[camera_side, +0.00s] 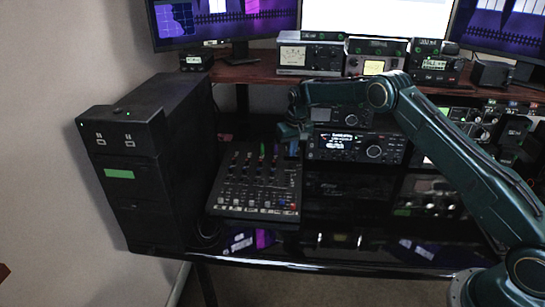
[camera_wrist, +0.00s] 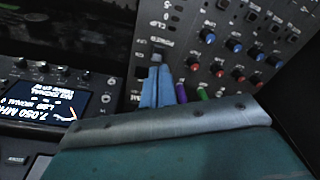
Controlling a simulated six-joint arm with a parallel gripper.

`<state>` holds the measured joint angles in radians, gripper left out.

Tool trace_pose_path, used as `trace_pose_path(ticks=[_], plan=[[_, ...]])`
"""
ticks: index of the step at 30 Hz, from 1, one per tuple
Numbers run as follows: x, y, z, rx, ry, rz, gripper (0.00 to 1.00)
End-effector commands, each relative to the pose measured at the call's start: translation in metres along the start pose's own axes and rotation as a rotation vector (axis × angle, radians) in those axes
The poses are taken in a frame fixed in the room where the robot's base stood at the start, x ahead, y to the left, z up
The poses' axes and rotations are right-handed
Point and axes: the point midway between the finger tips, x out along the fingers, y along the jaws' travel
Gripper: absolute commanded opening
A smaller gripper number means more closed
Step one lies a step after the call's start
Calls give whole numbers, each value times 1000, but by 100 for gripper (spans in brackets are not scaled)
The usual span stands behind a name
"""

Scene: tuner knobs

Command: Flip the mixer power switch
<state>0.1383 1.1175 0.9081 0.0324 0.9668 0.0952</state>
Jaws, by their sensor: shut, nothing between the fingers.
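The black mixer (camera_side: 290,182) lies on the desk right of the black computer tower, with rows of knobs and coloured faders. In the wrist view the mixer panel (camera_wrist: 195,45) shows upside down, with a POWER label near its edge. A small dark shape by that label (camera_wrist: 158,50) may be the power switch; the fingertips partly hide this spot. My gripper (camera_wrist: 156,78) has its two blue fingers together, with nothing seen between them. In the side view my gripper (camera_side: 291,146) is over the mixer's back right corner. I cannot tell whether the tips touch the panel.
The radio with a lit display (camera_side: 350,146) stands close to the right of my gripper. The tower (camera_side: 150,170) rises left of the mixer. A wooden shelf (camera_side: 240,74) with several devices runs behind. Purple and green faders (camera_wrist: 181,92) are beside my fingers.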

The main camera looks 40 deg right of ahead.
Motion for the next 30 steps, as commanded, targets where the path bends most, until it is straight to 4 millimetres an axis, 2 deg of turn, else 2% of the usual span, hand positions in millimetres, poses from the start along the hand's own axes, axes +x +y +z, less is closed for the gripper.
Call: trace_pose_path(ticks=[13, 30], plan=[[-25, 0, -4, 0, 1, 0, 0], [-34, -1, -4, -2, 3, -1, 0]])
